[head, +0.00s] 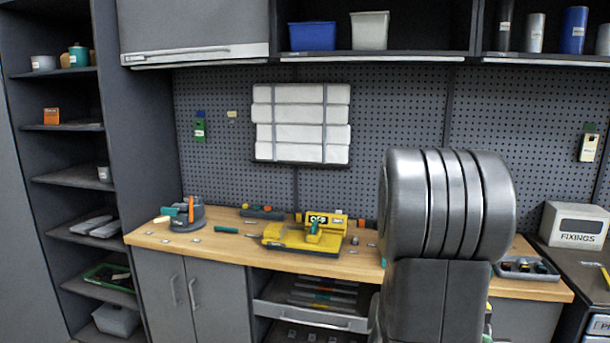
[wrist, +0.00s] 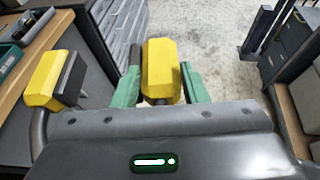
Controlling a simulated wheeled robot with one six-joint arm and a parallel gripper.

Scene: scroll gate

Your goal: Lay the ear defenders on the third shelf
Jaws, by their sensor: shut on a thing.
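The ear defenders have yellow cups with dark cushions; one cup (wrist: 160,70) sits between the green fingers of my gripper (wrist: 160,90) in the wrist view. The other cup (wrist: 48,80) hangs out to the left in that view. My gripper is shut on the ear defenders. In the head view, my arm hides the gripper and the ear defenders. The shelf unit stands at the left of the head view. Its third shelf from the top (head: 65,178) is mostly bare, with a small white labelled mug (head: 104,174) at its right end.
The shelf above holds an orange box (head: 51,116); the one below holds flat grey items (head: 97,226). The wooden workbench (head: 155,236) carries a yellow machine (head: 290,237) and tools. In the wrist view, open floor (wrist: 215,35) lies beyond the gripper.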

